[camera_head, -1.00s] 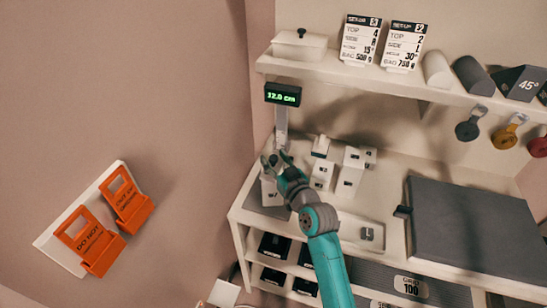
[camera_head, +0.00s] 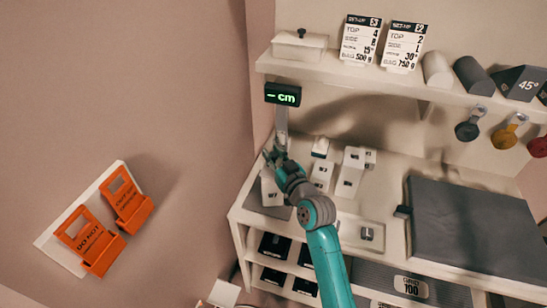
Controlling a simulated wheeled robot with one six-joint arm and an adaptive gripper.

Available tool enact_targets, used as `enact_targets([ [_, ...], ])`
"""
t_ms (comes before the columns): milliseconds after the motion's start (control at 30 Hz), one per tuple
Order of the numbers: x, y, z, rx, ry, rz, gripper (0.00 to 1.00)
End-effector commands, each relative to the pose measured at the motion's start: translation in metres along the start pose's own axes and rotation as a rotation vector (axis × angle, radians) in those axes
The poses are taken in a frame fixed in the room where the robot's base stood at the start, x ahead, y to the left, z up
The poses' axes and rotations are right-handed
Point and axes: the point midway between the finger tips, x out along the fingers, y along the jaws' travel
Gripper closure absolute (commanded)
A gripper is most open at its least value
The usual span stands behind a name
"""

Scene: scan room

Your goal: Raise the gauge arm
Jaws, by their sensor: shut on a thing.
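The gauge's post (camera_head: 282,121) stands at the left end of the bench, with a black display (camera_head: 282,95) on top that reads "– cm" in green. My gripper (camera_head: 275,149) is at the lower part of the post, shut on a part of the gauge that looks like its arm. The fingers and wrist hide most of that arm. A white block (camera_head: 270,188) stands on a grey pad just below my gripper.
Several white blocks (camera_head: 348,180) stand right of my gripper. A dark flat panel (camera_head: 470,230) covers the bench's right side. A shelf (camera_head: 370,78) with two cards, a lidded box and cylinders runs above. Orange tags (camera_head: 127,206) hang on the left wall.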

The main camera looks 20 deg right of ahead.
Motion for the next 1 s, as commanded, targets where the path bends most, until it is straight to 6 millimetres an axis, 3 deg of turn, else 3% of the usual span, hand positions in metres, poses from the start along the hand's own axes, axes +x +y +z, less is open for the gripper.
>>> enact_targets([
  [100, 0.001, 0.0, -0.033, -0.003, 0.009, 0.0, 1.0],
  [300, 0.0, 0.0, -0.067, -0.002, 0.006, 0.001, 1.0],
  [667, 0.0, 0.0, -0.075, -0.001, 0.009, 0.001, 1.0],
  [700, 0.0, 0.0, -0.075, -0.001, 0.01, 0.001, 0.66],
  [767, 0.0, 0.0, -0.074, -0.001, 0.009, 0.001, 0.51],
  [800, 0.0, 0.0, -0.074, -0.001, 0.008, 0.001, 0.46],
  [1000, 0.0, 0.0, -0.072, -0.001, 0.005, 0.001, 0.46],
])
